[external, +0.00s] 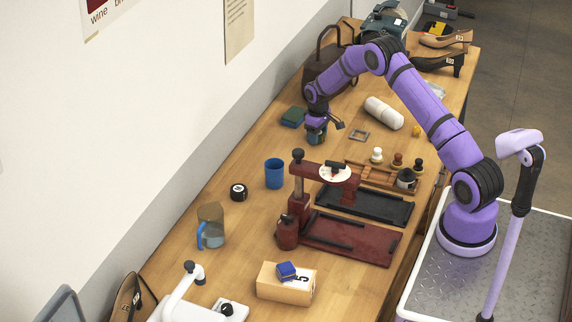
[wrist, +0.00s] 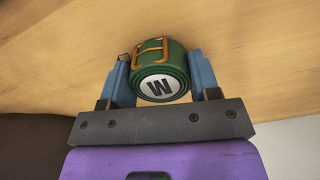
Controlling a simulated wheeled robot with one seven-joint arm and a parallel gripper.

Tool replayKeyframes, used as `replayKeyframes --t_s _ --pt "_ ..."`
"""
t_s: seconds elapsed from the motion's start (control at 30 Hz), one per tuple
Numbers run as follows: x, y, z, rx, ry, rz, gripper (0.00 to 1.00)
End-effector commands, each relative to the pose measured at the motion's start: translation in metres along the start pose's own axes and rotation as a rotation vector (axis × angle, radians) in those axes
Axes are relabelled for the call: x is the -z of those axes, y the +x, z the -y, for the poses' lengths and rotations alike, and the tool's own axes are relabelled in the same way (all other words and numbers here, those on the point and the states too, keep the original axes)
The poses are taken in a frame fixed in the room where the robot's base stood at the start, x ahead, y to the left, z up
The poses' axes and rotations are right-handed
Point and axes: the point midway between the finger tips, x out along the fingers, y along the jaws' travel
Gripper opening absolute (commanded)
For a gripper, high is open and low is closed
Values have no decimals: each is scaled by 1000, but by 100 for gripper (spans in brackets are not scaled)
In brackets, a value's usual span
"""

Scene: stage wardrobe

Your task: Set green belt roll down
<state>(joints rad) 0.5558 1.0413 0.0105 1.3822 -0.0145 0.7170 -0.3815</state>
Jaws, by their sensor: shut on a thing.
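The green belt roll (wrist: 166,61) sits between the two blue fingers of my gripper (wrist: 159,70) in the wrist view. It has a gold buckle and a white round label with a "W". The fingers press on it from both sides. In the external view my gripper (external: 317,132) points down close above the far part of the wooden table (external: 240,215), and the roll is mostly hidden there. I cannot tell whether the roll touches the tabletop.
A square frame (external: 359,135) and a white roll (external: 384,113) lie to the right. A blue cup (external: 274,173) and a dark red press (external: 299,205) stand nearer the camera.

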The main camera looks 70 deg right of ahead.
Motion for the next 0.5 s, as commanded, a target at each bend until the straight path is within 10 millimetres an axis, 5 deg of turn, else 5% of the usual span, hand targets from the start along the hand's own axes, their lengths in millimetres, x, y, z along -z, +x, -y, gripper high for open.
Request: replayKeyframes --t_s 0.27,0.3,0.4,0.5 --pt "0 2 0 0 0 0 31" --pt "0 2 0 0 0 0 63" --pt "0 2 0 0 0 0 82" --pt "0 2 0 0 0 0 82"
